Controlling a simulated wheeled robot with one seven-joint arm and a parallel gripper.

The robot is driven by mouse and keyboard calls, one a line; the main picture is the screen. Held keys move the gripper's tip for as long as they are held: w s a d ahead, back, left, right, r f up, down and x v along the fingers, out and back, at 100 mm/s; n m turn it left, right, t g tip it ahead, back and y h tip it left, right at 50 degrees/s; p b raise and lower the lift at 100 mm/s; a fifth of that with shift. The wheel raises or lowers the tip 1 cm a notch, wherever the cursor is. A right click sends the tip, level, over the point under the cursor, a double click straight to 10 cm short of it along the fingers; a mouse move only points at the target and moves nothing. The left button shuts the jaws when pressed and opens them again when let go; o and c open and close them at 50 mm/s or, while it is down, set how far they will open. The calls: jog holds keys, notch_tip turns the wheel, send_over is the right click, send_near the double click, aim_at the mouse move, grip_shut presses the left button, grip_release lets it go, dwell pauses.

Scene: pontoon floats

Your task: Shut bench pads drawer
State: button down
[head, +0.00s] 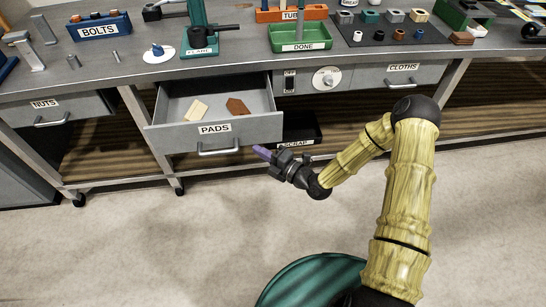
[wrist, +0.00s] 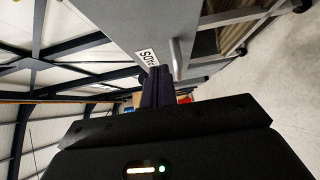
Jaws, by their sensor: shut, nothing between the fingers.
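The PADS drawer (head: 180,138) is pulled out from the bench, with its label and bar handle (head: 218,151) on the grey front. Inside lie a pale pad (head: 196,110) and a brown pad (head: 238,107). My gripper (head: 262,152) is shut and empty, just in front of the drawer's right front corner, right of the handle. In the wrist view the shut fingers (wrist: 158,88) point along the drawer front, with the PADS label (wrist: 149,58) and the handle (wrist: 176,58) ahead. I cannot tell whether the fingertips touch the front.
The NUTS drawer (head: 45,107) is at the left and the CLOTHS drawer (head: 402,80) at the right. A black SCRAP bin (head: 300,134) sits under the bench, behind my gripper. Bench legs (head: 147,140) stand left of the drawer.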

aim_at(244, 133)
jog(key=w+a, duration=0.1)
jog(key=w, duration=0.1)
jog(key=w+a, duration=0.1)
jog(key=w, duration=0.1)
jog(key=shift+w+a, duration=0.1)
jog(key=shift+a, duration=0.2)
jog(key=shift+w+a, duration=0.1)
jog(key=shift+w, duration=0.35)
jog(key=shift+a, duration=0.1)
